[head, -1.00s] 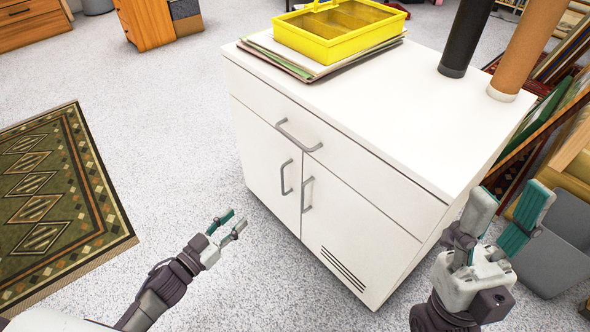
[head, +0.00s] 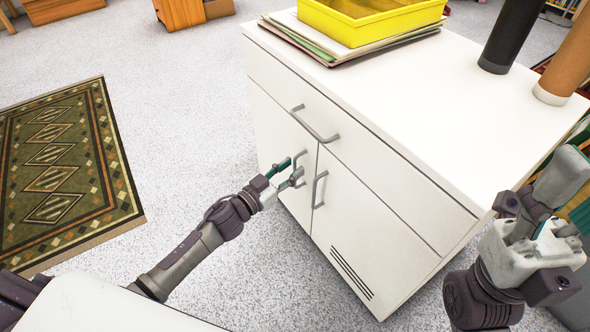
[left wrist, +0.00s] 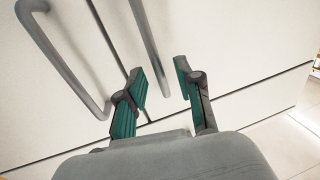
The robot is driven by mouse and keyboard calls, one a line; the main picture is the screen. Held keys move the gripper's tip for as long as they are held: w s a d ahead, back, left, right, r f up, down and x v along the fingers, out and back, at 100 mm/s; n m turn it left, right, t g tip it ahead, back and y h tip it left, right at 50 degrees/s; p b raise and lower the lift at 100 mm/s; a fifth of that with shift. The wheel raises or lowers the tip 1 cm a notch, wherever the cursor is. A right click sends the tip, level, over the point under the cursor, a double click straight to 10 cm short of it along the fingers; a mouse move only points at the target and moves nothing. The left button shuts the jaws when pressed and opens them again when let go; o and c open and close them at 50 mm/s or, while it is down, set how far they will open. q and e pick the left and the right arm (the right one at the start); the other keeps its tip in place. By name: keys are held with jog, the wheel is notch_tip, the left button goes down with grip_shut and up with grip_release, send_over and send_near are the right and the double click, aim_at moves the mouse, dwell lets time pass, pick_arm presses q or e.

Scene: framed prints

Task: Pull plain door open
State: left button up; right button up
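The plain door (head: 270,130) is the left door of the white cabinet (head: 420,110) in the head view and looks closed. Its grey bar handle (left wrist: 145,40) runs between the fingers of my left gripper (head: 296,170) in the left wrist view. The left gripper (left wrist: 159,72) is open, its two teal-padded fingers apart on either side of the bar; contact cannot be told. The vented right door (head: 360,235) has its own handle (head: 318,190). My right gripper (head: 545,200) is open and empty beside the cabinet's right side.
A drawer handle (head: 314,124) sits above the doors. A yellow tray (head: 370,22) on folders and two tubes, black (head: 505,35) and brown (head: 565,65), stand on the cabinet top. A patterned rug (head: 60,170) lies at left. Floor (head: 190,120) before the plain door is clear.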

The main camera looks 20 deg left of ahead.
pick_arm(q)
jog(key=shift+x, duration=1)
grip_shut()
